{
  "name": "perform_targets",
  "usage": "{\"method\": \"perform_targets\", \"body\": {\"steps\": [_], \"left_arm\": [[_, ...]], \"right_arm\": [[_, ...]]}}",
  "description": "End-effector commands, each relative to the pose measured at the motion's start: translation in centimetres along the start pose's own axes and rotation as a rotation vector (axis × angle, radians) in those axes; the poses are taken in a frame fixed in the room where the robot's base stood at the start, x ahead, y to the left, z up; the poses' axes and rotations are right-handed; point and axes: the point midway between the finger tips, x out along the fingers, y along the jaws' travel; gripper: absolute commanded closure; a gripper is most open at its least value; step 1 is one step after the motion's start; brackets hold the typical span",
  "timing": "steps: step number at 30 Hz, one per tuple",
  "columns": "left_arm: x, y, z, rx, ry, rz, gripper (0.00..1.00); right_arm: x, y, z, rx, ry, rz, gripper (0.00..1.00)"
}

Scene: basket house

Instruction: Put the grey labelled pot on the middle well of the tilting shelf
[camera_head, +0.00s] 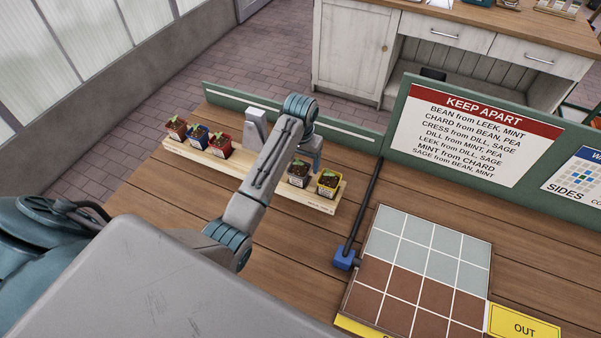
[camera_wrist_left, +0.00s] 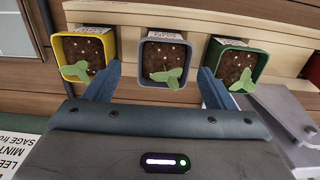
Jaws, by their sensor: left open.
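The grey labelled pot (camera_wrist_left: 163,62) holds dark soil and a green seedling. In the left wrist view it stands in the middle, between a yellow pot (camera_wrist_left: 85,55) and a green pot (camera_wrist_left: 236,66). In the head view the grey pot (camera_head: 299,174) sits in the wooden rack (camera_head: 255,186), beside the yellow pot (camera_head: 328,183). My left gripper (camera_wrist_left: 159,70) is open, its two blue fingers on either side of the grey pot; firm contact is not visible. My right gripper is not in view. I cannot identify the tilting shelf in either view.
Red and blue pots (camera_head: 198,136) fill the rack's left end. A grey upright piece (camera_head: 256,128) stands behind the rack. A dark rod with a blue block (camera_head: 345,259) lies between rack and tiled grid (camera_head: 428,254). A green board with signs (camera_head: 475,135) edges the table.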

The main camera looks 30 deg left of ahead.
Motion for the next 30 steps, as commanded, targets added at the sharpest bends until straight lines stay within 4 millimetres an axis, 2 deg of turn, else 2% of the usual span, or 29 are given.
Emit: {"method": "perform_targets", "body": {"steps": [2,3,6,9,15,25,30], "left_arm": [[-1.5,0.0,-0.1,0.001,0.006,0.000,0.23],[-3.0,0.0,-0.1,0.001,0.005,0.000,0.23],[-5.1,0.0,0.0,0.000,0.000,0.000,0.23],[-6.0,0.0,0.0,0.000,-0.002,0.000,0.23],[-6.7,0.0,0.0,0.000,-0.001,0.000,0.23],[-6.5,0.0,0.0,0.000,0.000,0.000,0.23],[-5.7,-0.1,1.0,0.003,0.008,-0.004,0.23]], "right_arm": [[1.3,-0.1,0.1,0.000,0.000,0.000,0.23],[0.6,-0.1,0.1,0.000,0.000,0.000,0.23],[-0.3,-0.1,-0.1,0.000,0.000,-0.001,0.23],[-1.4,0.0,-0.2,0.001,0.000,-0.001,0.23],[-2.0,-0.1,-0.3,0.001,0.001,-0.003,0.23],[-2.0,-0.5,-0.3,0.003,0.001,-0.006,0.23],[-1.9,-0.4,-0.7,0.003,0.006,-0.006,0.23]]}}
